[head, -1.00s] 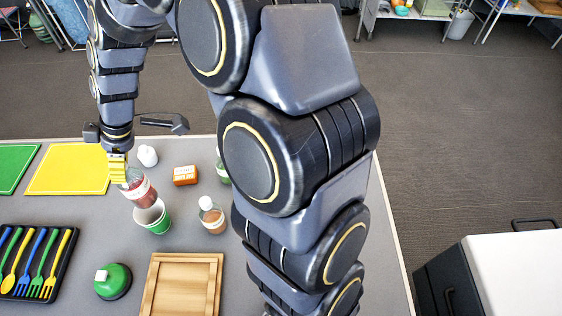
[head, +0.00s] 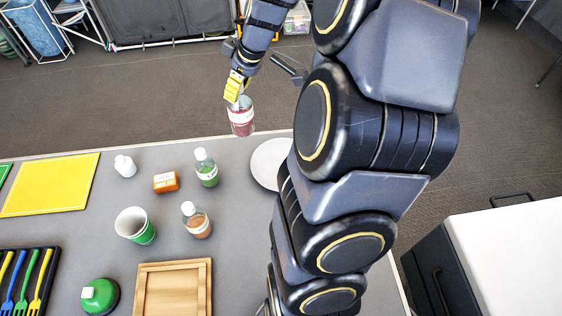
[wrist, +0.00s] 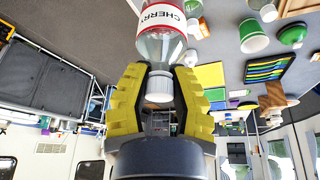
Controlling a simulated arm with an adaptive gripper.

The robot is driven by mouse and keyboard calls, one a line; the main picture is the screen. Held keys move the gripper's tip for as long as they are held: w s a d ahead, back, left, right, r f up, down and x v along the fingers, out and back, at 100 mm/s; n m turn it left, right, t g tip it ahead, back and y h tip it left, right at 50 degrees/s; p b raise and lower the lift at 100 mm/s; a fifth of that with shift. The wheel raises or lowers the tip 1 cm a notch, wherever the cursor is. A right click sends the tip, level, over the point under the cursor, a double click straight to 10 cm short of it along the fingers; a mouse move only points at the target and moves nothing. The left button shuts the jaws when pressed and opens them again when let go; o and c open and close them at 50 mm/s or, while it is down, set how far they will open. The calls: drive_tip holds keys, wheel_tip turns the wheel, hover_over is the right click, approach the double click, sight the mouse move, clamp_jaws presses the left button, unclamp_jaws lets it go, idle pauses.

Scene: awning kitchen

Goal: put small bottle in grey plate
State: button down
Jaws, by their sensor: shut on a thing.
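My gripper (head: 236,88) is shut on the small bottle (head: 241,120), a clear bottle with a white and red label and red contents. It hangs below the yellow fingers, slightly tilted, above the table's far edge. In the wrist view, the bottle's white "CHERRY" label (wrist: 168,17) shows, with its pale cap between the yellow fingers of my gripper (wrist: 160,80). The grey plate (head: 264,162) lies on the table, to the right of and nearer than the bottle. My arm hides the plate's right part.
A green bottle (head: 207,172) and brown bottle (head: 197,224) stand left of the plate. An orange box (head: 166,182), white item (head: 125,166), cup (head: 140,230), wooden tray (head: 174,264), green dome (head: 103,300) and yellow board (head: 50,185) are further left.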

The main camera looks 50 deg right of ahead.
drive_tip(key=s+d+m+h, duration=0.1)
drive_tip(key=s+d+m, duration=0.2)
drive_tip(key=s+d, duration=0.35)
wheel_tip(320, 180, down, 17)
drive_tip(key=shift+w+d, duration=0.15)
drive_tip(key=shift+w, duration=0.1)
drive_tip(key=shift+f, duration=0.1)
drive_tip(key=c, duration=1)
unclamp_jaws()
drive_tip(key=shift+c, duration=0.2)
drive_tip(key=shift+o, duration=0.2)
